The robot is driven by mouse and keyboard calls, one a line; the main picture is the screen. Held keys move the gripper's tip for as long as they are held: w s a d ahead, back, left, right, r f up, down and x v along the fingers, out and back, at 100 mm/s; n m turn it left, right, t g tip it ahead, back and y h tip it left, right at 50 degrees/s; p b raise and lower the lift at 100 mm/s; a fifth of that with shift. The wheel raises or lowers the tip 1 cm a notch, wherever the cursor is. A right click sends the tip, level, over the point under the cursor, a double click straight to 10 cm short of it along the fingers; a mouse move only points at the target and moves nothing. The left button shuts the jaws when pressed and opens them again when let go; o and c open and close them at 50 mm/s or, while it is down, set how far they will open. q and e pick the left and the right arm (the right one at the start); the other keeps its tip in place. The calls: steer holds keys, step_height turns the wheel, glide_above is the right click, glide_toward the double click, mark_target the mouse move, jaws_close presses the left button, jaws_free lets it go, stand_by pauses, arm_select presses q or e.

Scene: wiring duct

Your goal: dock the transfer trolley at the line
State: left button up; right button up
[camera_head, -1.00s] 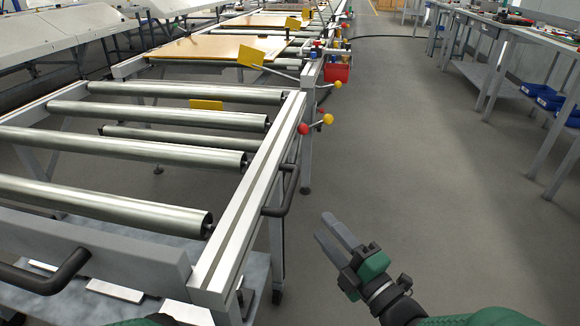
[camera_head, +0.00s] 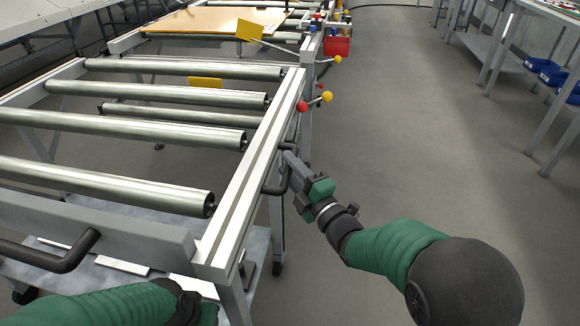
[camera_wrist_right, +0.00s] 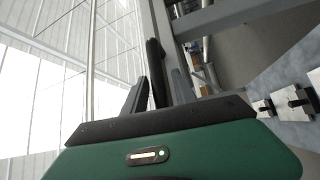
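The transfer trolley (camera_head: 240,210), a grey frame with steel rollers, fills the left foreground of the head view. A black handle (camera_head: 270,186) is on its right side and another black handle (camera_head: 62,258) is on its near end. My right gripper (camera_head: 288,160) is at the side handle. In the right wrist view its fingers are apart, with the black handle bar (camera_wrist_right: 155,72) between them; contact cannot be told. The line (camera_head: 318,60), with a wooden panel on top, stands beyond the trolley's far end. My left arm shows at the lower left, its gripper out of view.
A lever with red and yellow balls (camera_head: 315,103) is at the trolley's far right corner. A yellow plate (camera_head: 249,30) and a red bin (camera_head: 337,46) are at the line. Workbenches with blue bins (camera_head: 553,76) stand right. The floor (camera_head: 420,130) between is clear.

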jaws_close()
steer(key=shift+f, duration=0.2)
stand_by(1.0)
